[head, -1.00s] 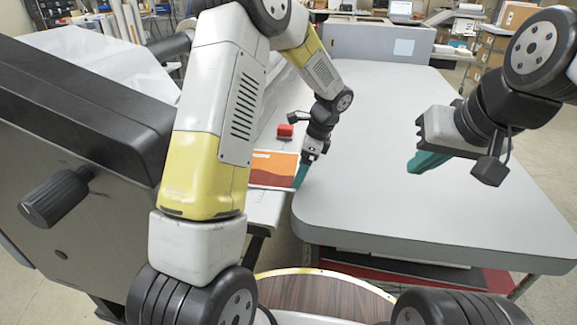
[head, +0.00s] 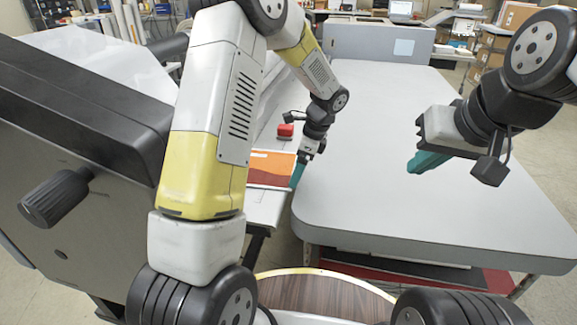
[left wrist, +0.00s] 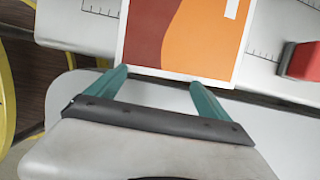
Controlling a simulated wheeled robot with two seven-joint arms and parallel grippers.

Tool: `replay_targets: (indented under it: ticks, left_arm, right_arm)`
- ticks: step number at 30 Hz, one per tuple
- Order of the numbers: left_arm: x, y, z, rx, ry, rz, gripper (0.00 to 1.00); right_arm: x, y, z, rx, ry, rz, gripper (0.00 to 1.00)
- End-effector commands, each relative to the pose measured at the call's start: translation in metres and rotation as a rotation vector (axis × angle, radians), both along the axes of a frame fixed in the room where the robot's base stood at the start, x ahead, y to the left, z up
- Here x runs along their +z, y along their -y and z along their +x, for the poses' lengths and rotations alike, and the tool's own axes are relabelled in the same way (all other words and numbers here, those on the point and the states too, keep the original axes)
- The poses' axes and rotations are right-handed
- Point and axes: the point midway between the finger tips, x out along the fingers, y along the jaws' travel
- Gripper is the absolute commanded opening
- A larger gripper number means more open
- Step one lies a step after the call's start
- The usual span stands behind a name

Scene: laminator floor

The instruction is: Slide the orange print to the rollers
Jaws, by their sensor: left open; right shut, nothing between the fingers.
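The orange print (head: 270,170), orange and dark red with a white border, lies flat on the light feed table (head: 262,208) of the machine at left. My left arm hides part of it in the head view. My left gripper (head: 297,174) is low at the print's right edge. In the left wrist view the print (left wrist: 200,35) lies ahead of the left gripper (left wrist: 160,77), whose spread teal fingers have their tips at its near edge, with nothing clamped between them. My right gripper (head: 428,161) is shut and empty above the grey table. I cannot make out the rollers.
A red block (head: 285,131) sits beyond the print, and also shows at right in the left wrist view (left wrist: 302,60). A dark laminator housing with a black knob (head: 58,197) stands at left. The wide grey table (head: 400,215) is clear; a gap separates it from the feed table.

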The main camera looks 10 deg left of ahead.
Motion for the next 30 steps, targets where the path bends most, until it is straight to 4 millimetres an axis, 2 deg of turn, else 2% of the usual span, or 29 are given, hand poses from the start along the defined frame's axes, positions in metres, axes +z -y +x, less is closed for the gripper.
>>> replay_targets:
  ticks: [12,30]
  left_arm:
    - [-0.0003,0.0041,0.006,0.0,0.0,-0.002,0.91]
    - [-0.0003,-0.0052,0.0067,0.0,0.0,-0.001,0.91]
  right_arm:
    - [0.0,0.0,0.0,0.0,0.0,0.0,0.0]
    - [0.0,0.0,0.0,0.0,0.0,0.0,0.0]
